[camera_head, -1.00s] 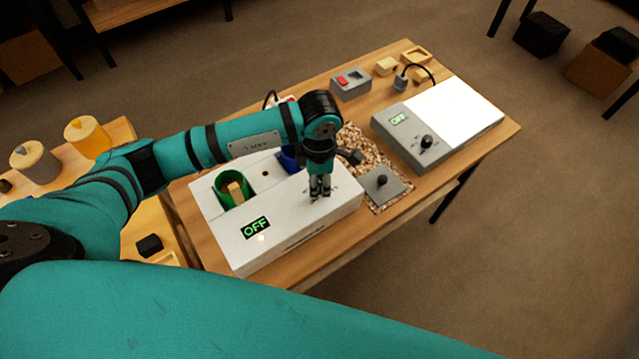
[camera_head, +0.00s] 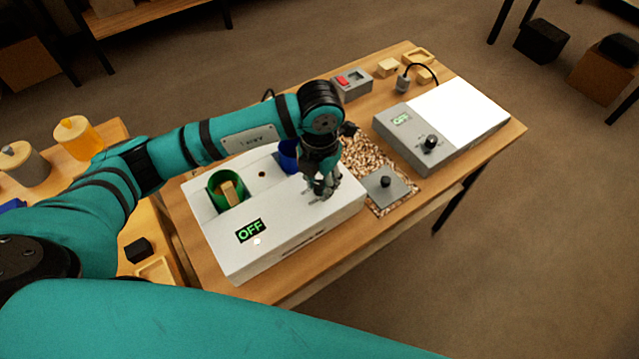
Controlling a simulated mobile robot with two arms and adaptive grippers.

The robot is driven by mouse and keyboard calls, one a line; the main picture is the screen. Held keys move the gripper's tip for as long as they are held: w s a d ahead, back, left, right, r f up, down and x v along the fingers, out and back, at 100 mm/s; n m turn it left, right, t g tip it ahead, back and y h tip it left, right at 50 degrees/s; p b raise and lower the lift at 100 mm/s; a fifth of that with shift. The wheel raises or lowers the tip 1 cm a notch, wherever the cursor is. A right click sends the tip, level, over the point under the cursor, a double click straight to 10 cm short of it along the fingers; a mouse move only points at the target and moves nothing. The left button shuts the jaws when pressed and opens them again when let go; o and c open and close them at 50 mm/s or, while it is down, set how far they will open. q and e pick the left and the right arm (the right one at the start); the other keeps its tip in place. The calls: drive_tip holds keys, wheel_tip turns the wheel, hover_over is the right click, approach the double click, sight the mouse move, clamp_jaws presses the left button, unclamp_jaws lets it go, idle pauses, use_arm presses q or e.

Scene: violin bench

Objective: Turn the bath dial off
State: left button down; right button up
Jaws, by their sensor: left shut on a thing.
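The white bath (camera_head: 290,222) stands on the wooden bench, with a green display (camera_head: 250,231) on its top that reads OFF. A green pot (camera_head: 226,190) and a blue pot (camera_head: 288,156) sit in its openings. My left gripper (camera_head: 322,192) points down at the right part of the bath's top, shut on the bath dial, which its fingers hide. The gripper looks turned about its vertical axis. My right gripper does not show.
A grey and white box (camera_head: 405,140) with a black knob and an OFF display stands at the right. A grey plate (camera_head: 385,188) with a black knob lies on a speckled mat beside the bath. A grey box with a red switch (camera_head: 350,84) stands behind.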

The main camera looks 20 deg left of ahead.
use_arm(q)
drive_tip(key=n+b, duration=0.1)
drive_tip(key=n, duration=0.3)
drive_tip(key=shift+n, duration=0.3)
drive_tip(key=n, duration=0.3)
drive_tip(key=shift+n+b, duration=0.3)
drive_tip(key=shift+n, duration=0.1)
drive_tip(key=n, duration=0.4)
drive_tip(key=shift+w+d+r, duration=0.1)
drive_tip(key=shift+n, duration=2.1)
drive_tip(key=c, duration=1)
unclamp_jaws()
